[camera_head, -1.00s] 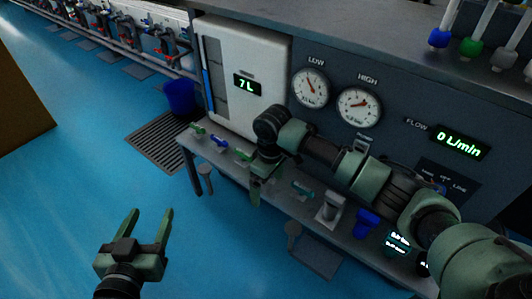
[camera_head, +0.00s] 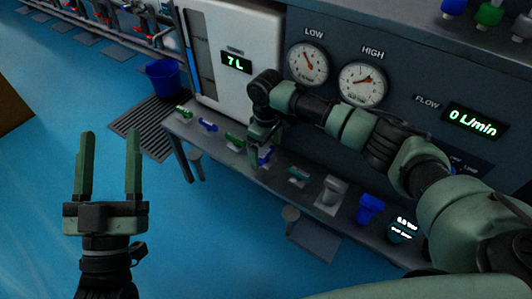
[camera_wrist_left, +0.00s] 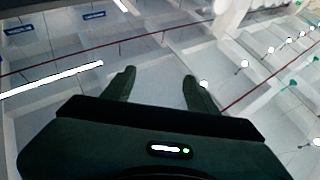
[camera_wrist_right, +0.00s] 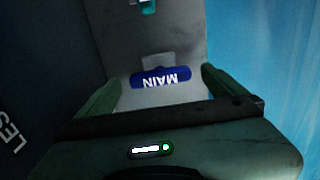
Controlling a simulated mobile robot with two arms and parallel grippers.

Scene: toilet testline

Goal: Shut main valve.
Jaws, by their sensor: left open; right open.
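The main valve's blue handle (camera_wrist_right: 160,78), marked MAIN in white, lies across the grey ledge in the right wrist view, with the lettering upside down. In the head view, a blue handle (camera_head: 266,156) shows partly beside my right gripper (camera_head: 257,152). My right gripper is open over it; in the right wrist view its fingers lie on either side of the handle. Contact cannot be told. My left gripper (camera_head: 108,136) is open and empty over the blue floor, far from the valve.
The ledge (camera_head: 252,172) also carries green handles (camera_head: 183,111), another blue handle (camera_head: 208,124), a teal handle (camera_head: 298,175), and grey and blue cups (camera_head: 370,209). Gauges (camera_head: 308,64) and displays reading 7 L (camera_head: 236,62) and 0 L/min (camera_head: 470,123) stand behind. Floor at left is free.

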